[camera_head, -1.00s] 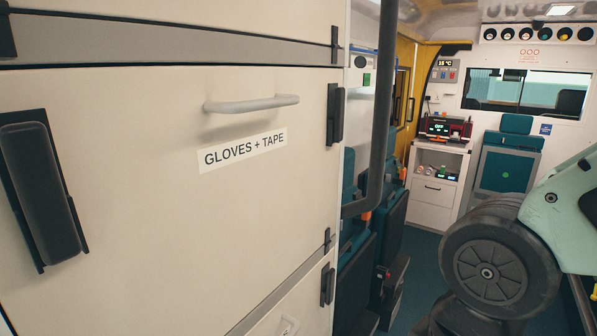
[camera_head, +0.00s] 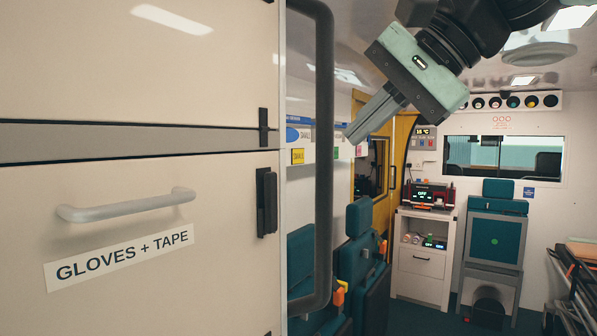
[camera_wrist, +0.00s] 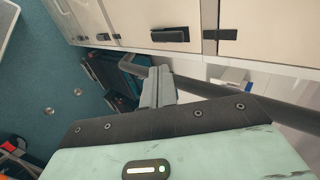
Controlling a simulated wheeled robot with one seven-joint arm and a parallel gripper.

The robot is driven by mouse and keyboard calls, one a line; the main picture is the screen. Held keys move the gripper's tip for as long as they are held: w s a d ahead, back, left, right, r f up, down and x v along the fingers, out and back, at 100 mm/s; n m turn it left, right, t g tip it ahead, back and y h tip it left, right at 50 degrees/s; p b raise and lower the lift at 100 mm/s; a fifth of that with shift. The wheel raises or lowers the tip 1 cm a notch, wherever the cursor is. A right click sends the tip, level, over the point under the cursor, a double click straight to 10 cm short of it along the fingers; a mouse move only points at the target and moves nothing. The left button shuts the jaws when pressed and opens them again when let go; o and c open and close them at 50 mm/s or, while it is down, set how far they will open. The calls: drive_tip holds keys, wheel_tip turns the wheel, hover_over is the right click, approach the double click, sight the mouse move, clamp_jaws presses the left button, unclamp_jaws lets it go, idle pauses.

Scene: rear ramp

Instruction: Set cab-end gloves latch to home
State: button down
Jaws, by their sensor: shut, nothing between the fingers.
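The gloves locker front (camera_head: 120,265) is a cream panel with a "GLOVES + TAPE" label (camera_head: 122,255) and a grey bar handle (camera_head: 127,205). The black cab-end latch (camera_head: 267,202) is on its right edge, with its long side upright along that edge. The latch also shows in the wrist view (camera_wrist: 170,34), beyond the fingers. My gripper (camera_head: 356,134) is shut and empty, up and to the right of the latch in the head view, apart from it. Its closed fingers (camera_wrist: 157,75) show in the wrist view, near the dark grab rail.
A dark vertical grab rail (camera_head: 324,160) stands just right of the locker edge, between latch and gripper in the head view. A small black catch (camera_head: 264,127) sits at the seam above. Teal seats (camera_head: 362,255) stand beyond. The aisle floor (camera_head: 410,318) is partly clear.

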drive_tip(key=shift+a, duration=0.1)
drive_tip(key=p, duration=0.4)
approach(272, 189)
drive_tip(key=x, duration=0.4)
drive_tip(key=shift+w+f, duration=0.1)
drive_tip(key=shift+f, duration=0.4)
drive_tip(key=shift+w+a+f+p, duration=0.1)
drive_tip(key=shift+w+a+p, duration=0.25)
drive_tip(key=shift+a, duration=0.2)
